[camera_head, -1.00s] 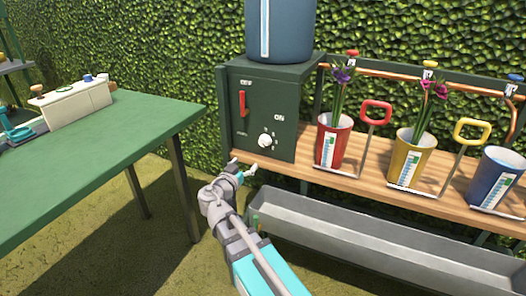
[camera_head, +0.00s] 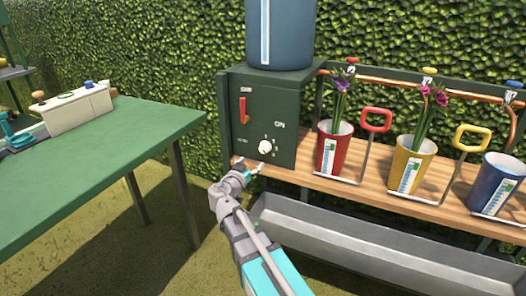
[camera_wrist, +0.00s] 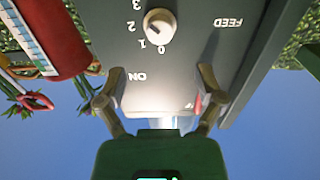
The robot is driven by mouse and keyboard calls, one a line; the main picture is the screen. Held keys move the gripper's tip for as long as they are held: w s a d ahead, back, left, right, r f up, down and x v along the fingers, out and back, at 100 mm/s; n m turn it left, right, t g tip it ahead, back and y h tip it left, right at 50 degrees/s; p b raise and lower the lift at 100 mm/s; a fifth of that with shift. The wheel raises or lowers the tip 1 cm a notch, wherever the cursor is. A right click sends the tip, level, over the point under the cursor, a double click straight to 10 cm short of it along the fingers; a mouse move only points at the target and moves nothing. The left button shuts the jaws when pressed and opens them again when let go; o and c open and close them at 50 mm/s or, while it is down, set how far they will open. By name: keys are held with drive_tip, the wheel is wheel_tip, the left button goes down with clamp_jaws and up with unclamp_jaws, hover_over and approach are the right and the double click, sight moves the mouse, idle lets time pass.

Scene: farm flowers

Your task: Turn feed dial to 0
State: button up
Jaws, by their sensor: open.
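The feed dial is a white round knob (camera_head: 265,147) low on the front of a dark green box (camera_head: 284,95). In the wrist view the knob (camera_wrist: 160,25) shows large near the top, upside down, with the numbers 0, 1, 2 and 3 and the word FEED by it. It bears a dark mark, but I cannot tell which number it points to. My gripper (camera_head: 252,167) is just below and left of the knob in the head view. In the wrist view its two fingers (camera_wrist: 160,78) are spread, with nothing between them, apart from the knob.
A red lever (camera_head: 243,110) sits above the dial on the box, with ON lettering at right. A blue tank (camera_head: 281,35) stands on top. A red pot (camera_head: 332,147) is right of the box on the wooden shelf. A grey trough (camera_head: 380,245) lies below; a green table (camera_head: 100,165) is at left.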

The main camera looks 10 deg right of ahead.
sight(263, 150)
drive_tip(key=x, duration=0.9)
drive_tip(key=c, duration=1.1)
drive_tip(key=shift+c, duration=0.2)
